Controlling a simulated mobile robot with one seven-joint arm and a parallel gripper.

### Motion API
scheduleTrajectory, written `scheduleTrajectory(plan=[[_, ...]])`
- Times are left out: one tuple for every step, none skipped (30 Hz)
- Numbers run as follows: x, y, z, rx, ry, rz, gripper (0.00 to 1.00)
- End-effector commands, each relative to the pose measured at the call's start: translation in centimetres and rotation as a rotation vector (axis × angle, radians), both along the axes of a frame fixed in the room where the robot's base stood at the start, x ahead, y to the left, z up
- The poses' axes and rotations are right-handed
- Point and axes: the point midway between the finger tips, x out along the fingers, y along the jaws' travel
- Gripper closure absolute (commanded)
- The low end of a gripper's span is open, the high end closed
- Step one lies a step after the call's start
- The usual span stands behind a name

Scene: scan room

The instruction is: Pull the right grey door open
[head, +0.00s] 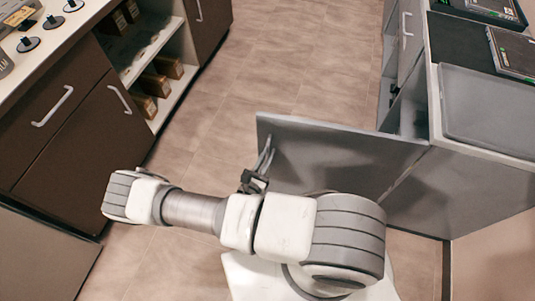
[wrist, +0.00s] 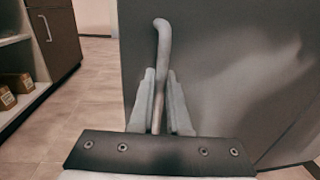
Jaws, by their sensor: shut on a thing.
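The grey door (head: 335,155) stands swung out from the grey cabinet (head: 465,180) on the right, reaching into the aisle. Its bar handle (wrist: 161,40) is upright near the door's free edge in the wrist view. My gripper (wrist: 160,100) is shut on the handle, one finger on each side of it. In the head view my gripper (head: 262,163) is at the left end of the door, small and partly hidden by my wrist. The door's lower part is hidden behind my arm.
Brown cabinets (head: 75,110) with handles and an open shelf (head: 155,80) of boxes line the left side. Another grey cabinet front (head: 408,40) stands behind the open door. The tiled floor (head: 290,60) between the rows is clear.

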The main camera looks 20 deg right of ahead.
Motion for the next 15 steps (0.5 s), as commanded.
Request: scheduleTrajectory(plan=[[-0.06, 0.03, -0.19, 0.003, 0.004, 0.0, 1.0], [-0.06, 0.03, -0.19, 0.003, 0.004, 0.0, 1.0], [-0.06, 0.03, -0.19, 0.003, 0.004, 0.0, 1.0], [-0.06, 0.03, -0.19, 0.003, 0.004, 0.0, 1.0], [-0.06, 0.03, -0.19, 0.003, 0.004, 0.0, 1.0], [-0.06, 0.03, -0.19, 0.003, 0.004, 0.0, 1.0], [-0.06, 0.03, -0.19, 0.003, 0.004, 0.0, 1.0], [-0.06, 0.03, -0.19, 0.003, 0.004, 0.0, 1.0], [-0.06, 0.03, -0.19, 0.003, 0.004, 0.0, 0.82], [-0.06, 0.02, -0.19, 0.003, 0.004, 0.0, 0.76], [-0.06, 0.03, -0.18, 0.003, 0.004, 0.0, 0.71], [-0.05, 0.02, -0.16, 0.002, 0.004, 0.0, 0.64], [-0.04, 0.01, -0.14, 0.002, 0.004, 0.0, 0.58], [-0.04, 0.01, -0.13, 0.001, 0.003, 0.0, 0.55], [-0.04, 0.02, -0.11, 0.001, 0.003, 0.0, 0.55]])
